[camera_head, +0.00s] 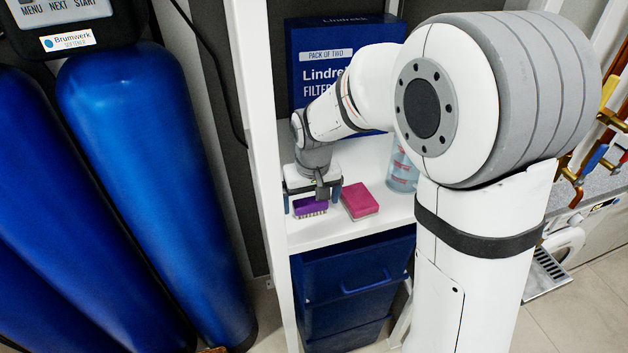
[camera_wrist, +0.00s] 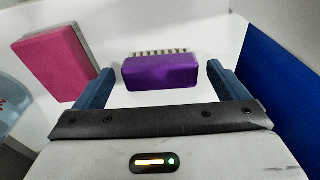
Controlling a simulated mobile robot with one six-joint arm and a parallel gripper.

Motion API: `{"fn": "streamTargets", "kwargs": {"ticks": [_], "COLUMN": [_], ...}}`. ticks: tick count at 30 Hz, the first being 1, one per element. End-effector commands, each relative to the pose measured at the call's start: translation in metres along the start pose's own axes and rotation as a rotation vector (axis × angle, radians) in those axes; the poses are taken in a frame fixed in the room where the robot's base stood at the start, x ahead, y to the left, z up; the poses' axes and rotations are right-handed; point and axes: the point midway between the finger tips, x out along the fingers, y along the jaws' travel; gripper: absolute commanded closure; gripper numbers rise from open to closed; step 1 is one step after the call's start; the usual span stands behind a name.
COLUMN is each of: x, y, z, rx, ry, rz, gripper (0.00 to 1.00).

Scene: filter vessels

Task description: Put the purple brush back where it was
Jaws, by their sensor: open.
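The purple brush (camera_head: 310,207) lies on the white shelf (camera_head: 300,240) near its front left, with its pale bristles along one side. It also shows in the wrist view (camera_wrist: 161,72), between my two fingers with gaps on both sides. My gripper (camera_head: 313,198) is open over the brush and points down at the shelf. Its blue fingers show in the wrist view (camera_wrist: 160,85) and do not touch the brush. The fingers' exact height relative to the brush is hard to tell.
A pink sponge (camera_head: 359,200) lies just right of the brush. A clear bottle (camera_head: 401,170) stands further right, partly behind my arm. A blue Lindrek filter box (camera_head: 310,65) stands behind. A white shelf post (camera_head: 262,120) is close on the left. Blue drawers (camera_head: 350,280) are below.

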Motion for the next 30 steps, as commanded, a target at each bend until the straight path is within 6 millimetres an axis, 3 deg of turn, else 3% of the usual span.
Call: {"fn": "streamTargets", "kwargs": {"ticks": [12,23,26,30], "x": [-0.085,-0.106,-0.111,-0.121], "y": [-0.001,0.002,0.014,0.043], "z": [0.0,0.004,0.02,0.069], "rx": [-0.001,0.003,0.027,0.094], "ry": [0.005,0.004,0.017,0.058], "rz": [0.0,0.0,0.003,0.013], "gripper": [0.06,0.06,0.06,0.06]}}
